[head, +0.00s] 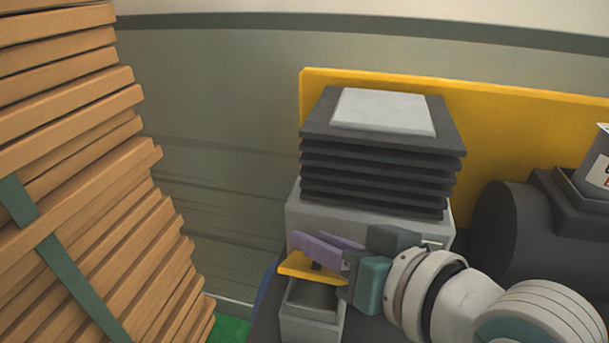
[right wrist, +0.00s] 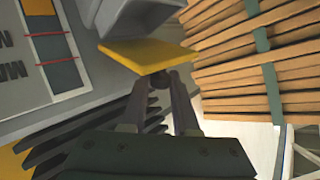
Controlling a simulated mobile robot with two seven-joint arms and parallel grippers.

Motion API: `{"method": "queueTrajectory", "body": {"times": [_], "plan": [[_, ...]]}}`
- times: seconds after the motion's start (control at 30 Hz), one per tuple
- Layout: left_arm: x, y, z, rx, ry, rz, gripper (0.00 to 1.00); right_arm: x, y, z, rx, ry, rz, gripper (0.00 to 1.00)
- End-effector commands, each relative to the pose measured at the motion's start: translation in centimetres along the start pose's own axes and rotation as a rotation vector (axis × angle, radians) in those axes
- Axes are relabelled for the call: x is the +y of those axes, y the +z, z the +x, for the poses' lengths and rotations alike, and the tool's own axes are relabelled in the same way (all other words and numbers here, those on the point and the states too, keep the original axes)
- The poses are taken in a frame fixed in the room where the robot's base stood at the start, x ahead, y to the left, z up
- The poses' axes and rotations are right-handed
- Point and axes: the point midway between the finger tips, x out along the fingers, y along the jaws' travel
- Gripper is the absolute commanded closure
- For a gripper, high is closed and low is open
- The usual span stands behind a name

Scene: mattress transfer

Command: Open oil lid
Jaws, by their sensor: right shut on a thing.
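The oil lid (head: 309,270) is a flat yellow plate. It is tilted up over the small grey oil box (head: 309,329), whose dark opening shows below it. My right gripper (head: 312,252) comes in from the right and is shut at the lid. In the right wrist view, the lid (right wrist: 150,54) lies just beyond my gripper's fingertips (right wrist: 160,82), which close on a small dark piece at its edge. The grey box (right wrist: 145,16) is behind the lid there. My left gripper is not in view.
A dark finned block (head: 380,165) on a grey housing stands behind the box. A yellow panel (head: 520,135) is behind it, and a dark cylinder (head: 510,225) is at right. Stacked wooden planks (head: 75,150) with a green strap (head: 65,262) fill the left.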

Motion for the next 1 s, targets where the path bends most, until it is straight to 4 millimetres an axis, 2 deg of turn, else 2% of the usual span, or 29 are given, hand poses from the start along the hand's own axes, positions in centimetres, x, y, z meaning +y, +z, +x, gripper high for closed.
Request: {"method": "queueTrajectory", "body": {"times": [0.43, 0.47, 0.7, 1.0], "plan": [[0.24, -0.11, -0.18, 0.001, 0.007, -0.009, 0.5, 0.08, 0.0, 0.06, -0.011, 0.001, 0.01, 1.0], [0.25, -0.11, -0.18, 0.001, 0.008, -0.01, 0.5, 0.08, 0.0, 0.06, -0.011, 0.001, 0.01, 0.71], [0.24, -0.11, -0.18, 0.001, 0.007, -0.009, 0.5, 0.07, -0.02, 0.05, -0.01, 0.001, 0.009, 0.44], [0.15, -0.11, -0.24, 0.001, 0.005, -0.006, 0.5, 0.05, -0.06, -0.12, -0.01, 0.0, 0.009, 0.42]]}}
